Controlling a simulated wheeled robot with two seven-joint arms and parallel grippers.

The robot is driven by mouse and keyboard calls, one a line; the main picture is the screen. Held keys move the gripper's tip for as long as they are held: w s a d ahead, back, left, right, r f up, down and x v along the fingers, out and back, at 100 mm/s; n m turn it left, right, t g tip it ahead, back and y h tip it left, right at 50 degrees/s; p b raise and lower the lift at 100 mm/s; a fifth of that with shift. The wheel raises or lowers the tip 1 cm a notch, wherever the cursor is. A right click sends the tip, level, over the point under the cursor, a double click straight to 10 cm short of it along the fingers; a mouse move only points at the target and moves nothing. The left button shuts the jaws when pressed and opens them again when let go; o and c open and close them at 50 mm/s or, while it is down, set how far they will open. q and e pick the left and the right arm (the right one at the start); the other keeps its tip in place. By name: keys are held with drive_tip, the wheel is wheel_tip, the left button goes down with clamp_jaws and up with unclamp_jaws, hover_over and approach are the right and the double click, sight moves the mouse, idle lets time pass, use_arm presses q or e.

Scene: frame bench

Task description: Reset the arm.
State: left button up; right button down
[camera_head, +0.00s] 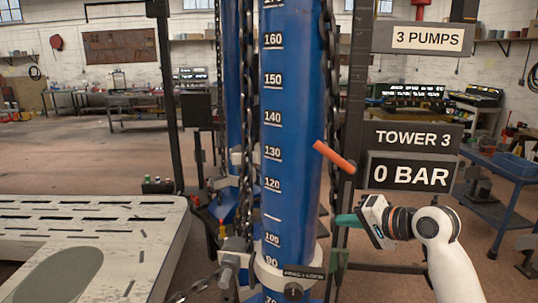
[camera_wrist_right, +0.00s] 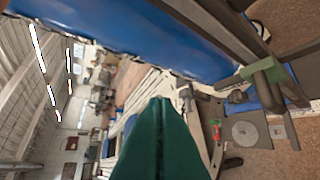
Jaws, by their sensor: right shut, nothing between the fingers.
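My right arm (camera_head: 446,250) is white and comes in from the lower right in the head view. Its gripper (camera_head: 346,220) has green fingers that are shut with nothing between them. The fingertips point left, just right of the blue tower (camera_head: 285,150); whether they touch anything there I cannot tell. The right wrist view shows the green fingers (camera_wrist_right: 161,115) pressed together, with the blue tower (camera_wrist_right: 160,25) above them. My left gripper is not in view.
An orange-red bar (camera_head: 335,157) sticks out to the right of the tower, above my gripper. A dark chain (camera_head: 331,90) and post stand close by. A slotted metal platform (camera_head: 90,235) is at the left. A blue workbench (camera_head: 505,165) stands at the right.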

drive_tip(key=s+a+f+n+g+h, duration=0.1)
drive_tip(key=s+f+n+g+h, duration=0.1)
drive_tip(key=s+f, duration=0.75)
drive_tip(key=s+f+n+g+h, duration=0.15)
drive_tip(key=s+f, duration=0.45)
drive_tip(key=f, duration=0.7)
drive_tip(key=s+d+f+n+g+h, duration=0.2)
drive_tip(key=s+f, duration=0.2)
drive_tip(key=s, duration=0.7)
drive_tip(key=s+d+f+n+g+h, duration=0.1)
drive_tip(key=s+d+f+n+h, duration=0.3)
drive_tip(key=s, duration=0.7)
wheel_tip(320, 180, down, 31)
drive_tip(key=s+a+m+g+y+b, duration=0.1)
drive_tip(key=s+a+m+g+b, duration=0.1)
drive_tip(key=b, duration=0.2)
drive_tip(key=s+d+f+b, duration=0.2)
drive_tip(key=s+f, duration=1.3)
drive_tip(key=f, duration=0.2)
drive_tip(key=shift+s+d+f+n+g+b, duration=0.15)
drive_tip(key=shift+s+d+n+g+b, duration=0.15)
drive_tip(key=shift+s+n+g, duration=0.1)
